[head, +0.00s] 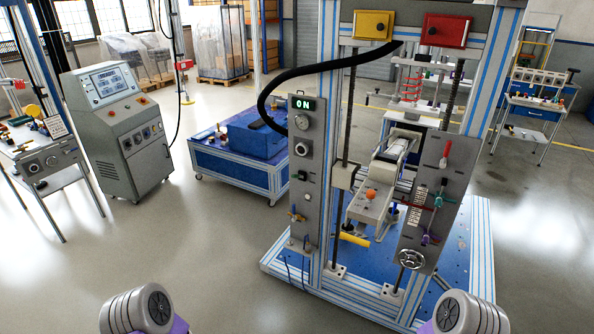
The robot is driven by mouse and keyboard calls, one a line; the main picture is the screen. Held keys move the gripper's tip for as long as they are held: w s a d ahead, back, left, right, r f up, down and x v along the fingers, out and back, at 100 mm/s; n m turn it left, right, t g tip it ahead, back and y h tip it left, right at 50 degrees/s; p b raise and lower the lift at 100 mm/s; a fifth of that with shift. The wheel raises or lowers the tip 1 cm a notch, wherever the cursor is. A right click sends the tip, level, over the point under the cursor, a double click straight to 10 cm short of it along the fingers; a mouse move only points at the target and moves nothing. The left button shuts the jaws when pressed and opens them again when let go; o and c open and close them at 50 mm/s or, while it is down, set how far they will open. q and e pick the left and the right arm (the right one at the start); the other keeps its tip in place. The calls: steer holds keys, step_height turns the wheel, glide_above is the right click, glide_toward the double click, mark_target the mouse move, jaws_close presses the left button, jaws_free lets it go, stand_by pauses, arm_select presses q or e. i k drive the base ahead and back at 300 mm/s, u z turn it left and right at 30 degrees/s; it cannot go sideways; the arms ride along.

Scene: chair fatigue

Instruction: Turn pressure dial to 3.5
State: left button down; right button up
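The chair-test machine stands ahead, a tall aluminium frame (322,225) with blue stripes. On its left post is a narrow grey control panel (303,215) with a small display (302,105) reading ON. Below the display are a round grey dial (302,123) and a second round knob (302,149) on a dark square plate. Which of them is the pressure dial, and any scale marks, are too small to tell. Two grey rounded parts of my arms show at the bottom left and bottom right. Neither gripper is in view.
A right-hand panel (431,205) carries a red lever (445,153) and a handwheel (411,259). A black hose (300,72) arcs beside the left panel. A blue cart (235,165) and a grey console (118,130) stand left. The floor in front is clear.

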mark_target(302, 148)
steer(key=u, duration=0.8)
steer(key=i, duration=1.05)
steer(key=z, duration=0.3)
